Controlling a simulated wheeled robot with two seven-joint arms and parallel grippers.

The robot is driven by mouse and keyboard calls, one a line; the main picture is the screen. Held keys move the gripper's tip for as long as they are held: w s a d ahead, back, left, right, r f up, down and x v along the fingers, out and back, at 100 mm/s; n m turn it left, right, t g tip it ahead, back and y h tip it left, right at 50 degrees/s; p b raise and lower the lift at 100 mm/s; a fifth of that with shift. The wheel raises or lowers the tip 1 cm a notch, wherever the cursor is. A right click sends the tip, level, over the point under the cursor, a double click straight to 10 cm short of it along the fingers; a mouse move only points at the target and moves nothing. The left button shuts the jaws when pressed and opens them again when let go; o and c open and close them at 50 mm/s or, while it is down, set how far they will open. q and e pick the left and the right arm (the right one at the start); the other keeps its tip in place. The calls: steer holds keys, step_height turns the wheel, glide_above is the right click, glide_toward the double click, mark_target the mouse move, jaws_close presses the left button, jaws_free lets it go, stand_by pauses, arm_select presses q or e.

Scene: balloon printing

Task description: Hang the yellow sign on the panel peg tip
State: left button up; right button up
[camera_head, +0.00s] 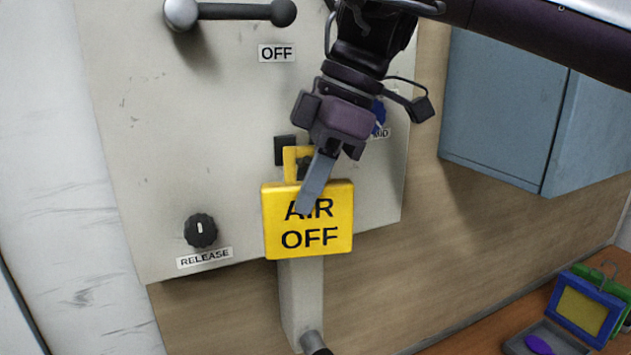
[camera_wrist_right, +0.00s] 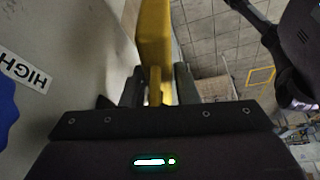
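The yellow sign (camera_head: 308,221), lettered "AIR OFF", hangs upright in front of the grey panel's lower part. It has a yellow loop (camera_head: 290,165) at its top. My right gripper (camera_head: 310,195) comes from above, one finger across the sign's front face. In the right wrist view the sign (camera_wrist_right: 154,38) is edge-on between the two fingers (camera_wrist_right: 159,85), which close on it. A dark square piece (camera_head: 285,149) on the panel is beside the loop; the peg tip is hidden or cannot be made out, so I cannot tell whether the loop is around it. My left gripper is out of view.
The panel (camera_head: 190,130) carries a lever (camera_head: 240,12), a black "RELEASE" knob (camera_head: 200,230) and a blue knob (camera_head: 378,117) behind my gripper. A grey post (camera_head: 302,300) stands below the sign. A blue-grey cabinet (camera_head: 500,100) is at right. A blue-framed item (camera_head: 585,308) sits on the wooden surface.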

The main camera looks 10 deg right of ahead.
steer(key=o, duration=0.4)
steer(key=shift+w+a+f, duration=0.2)
steer(key=shift+w+a, duration=0.05)
steer(key=shift+w, duration=0.3)
steer(key=shift+s+a+r, duration=0.1)
steer(key=shift+s, duration=0.05)
